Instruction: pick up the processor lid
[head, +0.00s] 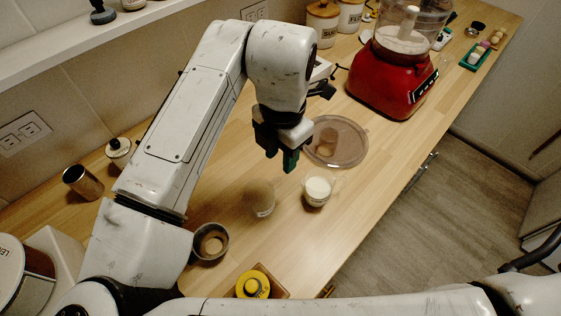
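The processor lid (349,153) is a clear, round disc with a darker rim and a raised part near its middle. It lies on the wooden counter in the head view, in front of the red food processor (385,80). My gripper (285,155) hangs just left of the lid, pointing down, with a green fingertip visible. It looks apart from the lid, but its height above the counter is hard to judge. The finger gap is not clear from this angle. Part of the lid's left edge is close to or behind the gripper.
A cup of white contents (317,190) stands just below the lid, with a clear glass (260,199) to its left. A metal bowl (210,243) and a yellow-lidded item (253,285) stand nearer. Canisters (323,24) stand at the back. The counter edge runs along the right.

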